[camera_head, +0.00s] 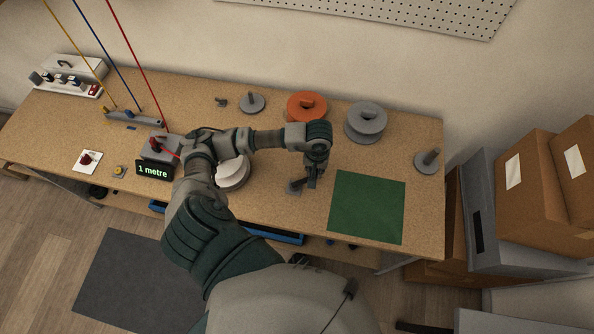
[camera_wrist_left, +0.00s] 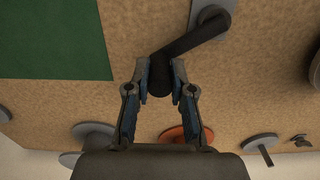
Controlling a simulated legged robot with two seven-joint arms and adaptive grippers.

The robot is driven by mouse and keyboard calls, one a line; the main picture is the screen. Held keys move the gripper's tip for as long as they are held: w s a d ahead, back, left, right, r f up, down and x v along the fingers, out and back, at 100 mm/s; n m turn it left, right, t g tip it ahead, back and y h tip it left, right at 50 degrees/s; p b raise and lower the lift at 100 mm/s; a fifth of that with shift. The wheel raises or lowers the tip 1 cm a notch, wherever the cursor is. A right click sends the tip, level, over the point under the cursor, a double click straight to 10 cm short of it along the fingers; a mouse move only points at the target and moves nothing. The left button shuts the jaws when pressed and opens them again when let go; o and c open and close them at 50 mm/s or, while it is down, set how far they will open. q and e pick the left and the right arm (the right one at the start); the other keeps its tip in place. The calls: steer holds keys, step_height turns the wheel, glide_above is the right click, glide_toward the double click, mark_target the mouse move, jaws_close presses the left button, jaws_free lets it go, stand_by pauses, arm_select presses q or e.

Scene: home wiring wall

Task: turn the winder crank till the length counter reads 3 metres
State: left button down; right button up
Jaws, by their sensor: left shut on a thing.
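The length counter display (camera_head: 153,169) reads "1 metre" in green, at the front of a grey block on the bench. A pale round drum (camera_head: 234,174) sits right of it, partly hidden by my arm. The winder crank's grey base (camera_head: 294,187) is right of the drum. In the left wrist view the dark crank (camera_wrist_left: 193,42) runs from its grey mount to a handle end between the fingers. My left gripper (camera_head: 311,184) reaches down there; it also shows in the left wrist view (camera_wrist_left: 160,75), shut on the crank handle. My right gripper is out of view.
A green mat (camera_head: 367,207) lies right of the crank. Orange (camera_head: 306,106) and grey (camera_head: 365,122) spools stand behind. Yellow, blue and red wires (camera_head: 138,68) hang at the left. Cardboard boxes (camera_head: 520,180) are beyond the bench's right edge.

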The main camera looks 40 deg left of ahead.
arm_select(q)
steer(key=shift+s+f, duration=0.15)
steer(key=shift+s+d, duration=0.6)
steer(key=shift+d, duration=0.25)
steer(key=shift+s+d, duration=0.65)
steer(key=shift+s, duration=0.25)
